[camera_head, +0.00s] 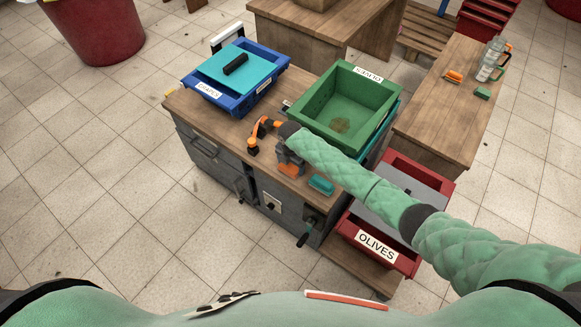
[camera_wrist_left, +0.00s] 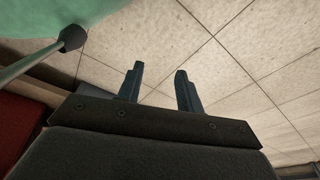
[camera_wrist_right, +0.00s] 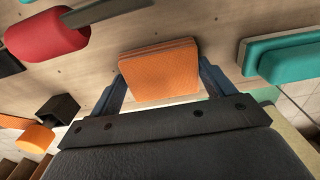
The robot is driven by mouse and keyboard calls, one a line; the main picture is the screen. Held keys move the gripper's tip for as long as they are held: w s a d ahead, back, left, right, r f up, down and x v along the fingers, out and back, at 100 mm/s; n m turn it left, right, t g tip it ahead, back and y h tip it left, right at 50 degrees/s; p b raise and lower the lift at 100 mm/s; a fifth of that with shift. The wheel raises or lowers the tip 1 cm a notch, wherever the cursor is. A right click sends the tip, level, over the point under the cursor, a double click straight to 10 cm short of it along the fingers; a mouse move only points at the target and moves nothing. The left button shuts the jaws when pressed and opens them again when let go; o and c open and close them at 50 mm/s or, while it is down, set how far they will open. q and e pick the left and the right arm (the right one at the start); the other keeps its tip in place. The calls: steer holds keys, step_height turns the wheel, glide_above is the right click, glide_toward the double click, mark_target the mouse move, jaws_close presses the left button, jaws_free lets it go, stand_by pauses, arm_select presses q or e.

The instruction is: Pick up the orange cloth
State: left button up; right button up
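The orange cloth (camera_head: 290,170) is a folded pad on the wooden top of the grey cabinet, near its front edge. It also shows in the right wrist view (camera_wrist_right: 158,72), between the fingertips of my right gripper (camera_wrist_right: 161,80). Those fingers are spread wide, one at each side of the cloth, very near or touching its edges; I cannot tell any firm hold. In the head view my right gripper (camera_head: 291,155) is just above and behind the cloth. My left gripper (camera_wrist_left: 159,72) is open and empty above the tiled floor.
A teal cloth (camera_head: 321,184) lies just right of the orange one. An orange-and-black tool (camera_head: 254,140) lies to the left. A blue crate (camera_head: 262,91) and a green crate (camera_head: 316,119) stand behind. The red olives crate (camera_head: 346,229) is at the right. Open floor lies in front.

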mark_target(291, 165)
steer(key=shift+c, duration=1.1)
steer(key=shift+r, duration=0.25)
step_height(291, 165, up, 9)
steer(key=b, duration=0.3)
steer(key=shift+f, duration=0.2)
steer(key=shift+r, duration=0.45)
steer(key=o, duration=0.4)
arm_select(q)
step_height(291, 165, up, 6)
steer(key=w+d, duration=0.2)
steer(key=shift+w+d, duration=0.3)
steer(key=shift+w, duration=0.05)
arm_select(e)
steer(key=c, duration=0.3)
